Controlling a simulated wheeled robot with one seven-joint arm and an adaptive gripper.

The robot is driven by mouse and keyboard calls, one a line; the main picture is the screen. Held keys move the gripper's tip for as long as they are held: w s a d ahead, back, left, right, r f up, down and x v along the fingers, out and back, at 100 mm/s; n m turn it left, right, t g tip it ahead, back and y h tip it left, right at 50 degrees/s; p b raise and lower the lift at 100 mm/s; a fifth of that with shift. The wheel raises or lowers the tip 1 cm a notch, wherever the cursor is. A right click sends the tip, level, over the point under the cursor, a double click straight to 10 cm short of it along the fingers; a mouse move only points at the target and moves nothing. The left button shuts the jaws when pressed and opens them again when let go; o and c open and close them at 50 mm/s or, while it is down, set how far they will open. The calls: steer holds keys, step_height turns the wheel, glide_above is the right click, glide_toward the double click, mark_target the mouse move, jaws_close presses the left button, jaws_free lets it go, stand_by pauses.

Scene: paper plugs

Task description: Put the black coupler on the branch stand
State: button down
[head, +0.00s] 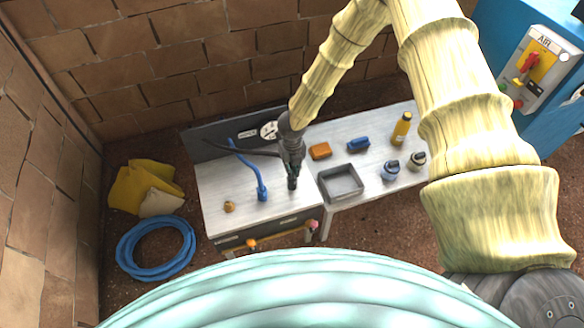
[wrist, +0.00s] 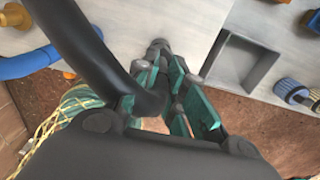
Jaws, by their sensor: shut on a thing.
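My gripper (head: 293,163) is over the left part of the workbench, pointing down. In the wrist view its green-padded fingers (wrist: 172,92) are closed around the end of a thick black hose (wrist: 75,35). The black coupler at this hose end is mostly hidden between the fingers. A short dark upright piece (head: 292,183) shows right below the fingertips, and in the wrist view (wrist: 158,48) just beyond them. I cannot tell whether this is the branch stand or the coupler's lower end, or whether the two touch.
A blue hose (head: 247,168) with a blue end stands left of my gripper, near a small brass fitting (head: 229,207). A grey tray (head: 341,196) is to the right. An orange block (head: 320,151), a blue block (head: 358,145) and a yellow bottle (head: 401,128) are farther right.

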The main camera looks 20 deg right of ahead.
steer(key=shift+f, duration=0.15)
steer(key=c, duration=1.5)
jaws_free()
step_height(320, 180, up, 12)
steer(key=b, duration=0.1)
steer(key=s+d+f+n+t+h, duration=0.1)
steer(key=s+d+f+n, duration=0.2)
steer(key=s+f+n, duration=0.45)
steer(key=s+d+f+n+h, duration=0.2)
steer(key=s+f+n, duration=0.2)
steer(key=s+n, duration=0.55)
steer(key=s+n+y, duration=0.1)
steer(key=s+n, duration=0.5)
steer(key=s+a+f+n+y, duration=0.1)
steer(key=s+n, duration=0.5)
steer(key=s, duration=0.1)
steer(key=s+f+n+g+y, duration=0.1)
steer(key=s+n, duration=0.5)
steer(key=shift+s+a+f, duration=0.15)
steer(key=shift+a+f, duration=0.05)
steer(key=shift+a, duration=0.15)
